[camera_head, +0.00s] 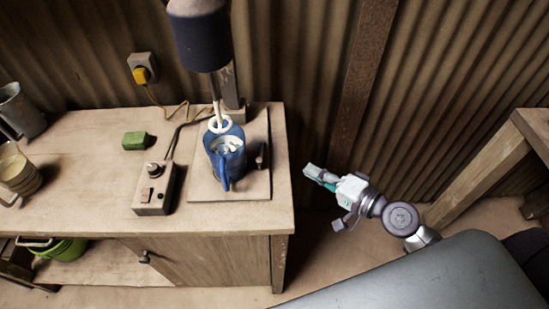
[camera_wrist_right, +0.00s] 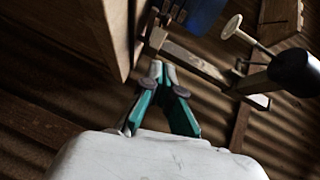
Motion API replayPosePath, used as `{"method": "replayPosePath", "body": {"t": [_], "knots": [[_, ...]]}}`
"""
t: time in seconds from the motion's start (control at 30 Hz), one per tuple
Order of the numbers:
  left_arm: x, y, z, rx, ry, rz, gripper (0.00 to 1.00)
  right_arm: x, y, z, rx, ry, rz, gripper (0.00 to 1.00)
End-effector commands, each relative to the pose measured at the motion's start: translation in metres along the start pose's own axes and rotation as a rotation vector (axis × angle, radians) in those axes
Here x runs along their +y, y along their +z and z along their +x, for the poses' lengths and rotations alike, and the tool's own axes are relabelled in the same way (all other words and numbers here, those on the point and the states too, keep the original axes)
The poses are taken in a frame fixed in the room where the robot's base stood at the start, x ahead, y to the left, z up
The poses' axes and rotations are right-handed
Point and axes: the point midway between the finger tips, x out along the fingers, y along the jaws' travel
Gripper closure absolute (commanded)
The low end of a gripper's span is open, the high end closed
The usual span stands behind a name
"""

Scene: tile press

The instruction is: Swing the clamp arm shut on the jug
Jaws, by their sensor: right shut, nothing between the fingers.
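The blue jug (camera_head: 225,160) stands upright on the press's wooden base plate (camera_head: 215,189), with pale contents inside. Its handle points to the front. A small dark upright part (camera_head: 262,156), perhaps the clamp arm, stands on the plate just right of the jug, apart from it. In the right wrist view part of the blue jug (camera_wrist_right: 205,14) shows at the top, with dark parts (camera_wrist_right: 173,11) beside it. My right gripper (camera_head: 309,170) is shut and empty, off the bench's right side, apart from the jug and the dark part. My left gripper is out of view.
A dark cylindrical head (camera_head: 201,38) with a pale ring hangs over the jug. A switch box (camera_head: 154,190) and a green block (camera_head: 135,140) lie left of the plate. The bench's right edge lies between gripper and plate.

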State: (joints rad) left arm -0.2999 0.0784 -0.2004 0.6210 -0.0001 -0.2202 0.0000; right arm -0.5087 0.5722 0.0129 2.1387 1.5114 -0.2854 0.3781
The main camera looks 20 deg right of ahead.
Motion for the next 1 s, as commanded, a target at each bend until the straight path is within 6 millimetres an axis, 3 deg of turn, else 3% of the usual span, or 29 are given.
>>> {"method": "replayPosePath", "body": {"t": [0.1,0.37,0.4,0.63,1.0], "knots": [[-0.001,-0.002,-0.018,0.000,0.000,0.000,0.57,-0.007,-0.002,0.024,0.003,-0.004,0.000,1.00],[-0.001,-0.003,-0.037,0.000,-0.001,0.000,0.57,-0.005,-0.001,0.078,0.002,-0.003,0.000,1.00],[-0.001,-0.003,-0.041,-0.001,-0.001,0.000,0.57,-0.004,0.006,0.082,0.001,-0.001,0.003,1.00],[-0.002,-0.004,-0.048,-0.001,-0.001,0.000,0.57,-0.001,0.025,0.100,0.001,0.000,0.000,1.00],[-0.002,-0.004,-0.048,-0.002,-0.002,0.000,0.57,0.000,0.028,0.103,0.001,0.001,-0.003,1.00]]}}
